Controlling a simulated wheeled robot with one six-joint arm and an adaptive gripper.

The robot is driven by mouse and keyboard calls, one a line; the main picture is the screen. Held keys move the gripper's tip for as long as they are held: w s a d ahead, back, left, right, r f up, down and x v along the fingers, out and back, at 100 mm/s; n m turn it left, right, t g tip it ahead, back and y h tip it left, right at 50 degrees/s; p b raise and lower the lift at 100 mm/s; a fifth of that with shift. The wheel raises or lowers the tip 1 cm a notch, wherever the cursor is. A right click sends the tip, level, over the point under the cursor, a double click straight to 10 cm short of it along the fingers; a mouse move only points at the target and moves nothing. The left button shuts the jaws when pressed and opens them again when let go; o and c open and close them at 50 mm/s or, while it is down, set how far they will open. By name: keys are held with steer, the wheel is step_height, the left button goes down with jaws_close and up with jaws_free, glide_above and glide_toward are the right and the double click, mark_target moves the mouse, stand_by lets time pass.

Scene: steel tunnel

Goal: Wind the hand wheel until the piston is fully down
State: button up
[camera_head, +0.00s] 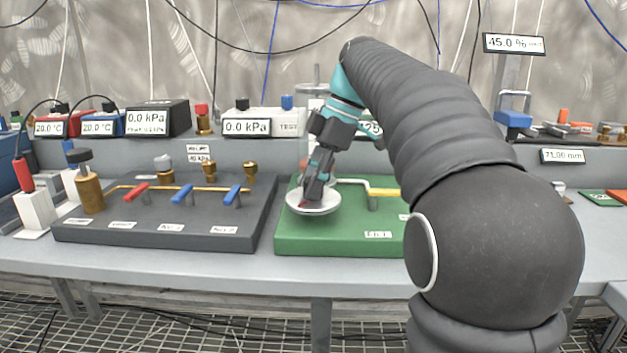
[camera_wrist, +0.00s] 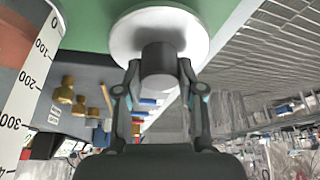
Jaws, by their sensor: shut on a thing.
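The hand wheel (camera_head: 330,204) is a white disc at the front left of the green base plate (camera_head: 300,240). It also shows at the top of the wrist view (camera_wrist: 128,35), with a dark grey cylindrical knob (camera_wrist: 158,58) standing out of it. My gripper (camera_head: 313,192) points down onto the wheel; in the wrist view its two fingers (camera_wrist: 158,78) are shut on the knob, one on each side. A clear cylinder (camera_head: 316,90) stands partly hidden behind my arm. I cannot make out the piston or its height.
A dark panel (camera_head: 150,235) with red and blue valve levers lies to the left. A display reading 0.0 kPa (camera_head: 246,127) stands behind. A white scale strip (camera_wrist: 22,100) runs down the left of the wrist view. My arm hides much of the bench's right side.

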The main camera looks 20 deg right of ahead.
steer(key=n+g, duration=0.2)
steer(key=n, duration=0.3)
steer(key=shift+n, duration=0.3)
steer(key=shift+h, duration=0.3)
steer(key=o, duration=1.1)
steer(key=shift+o, duration=0.2)
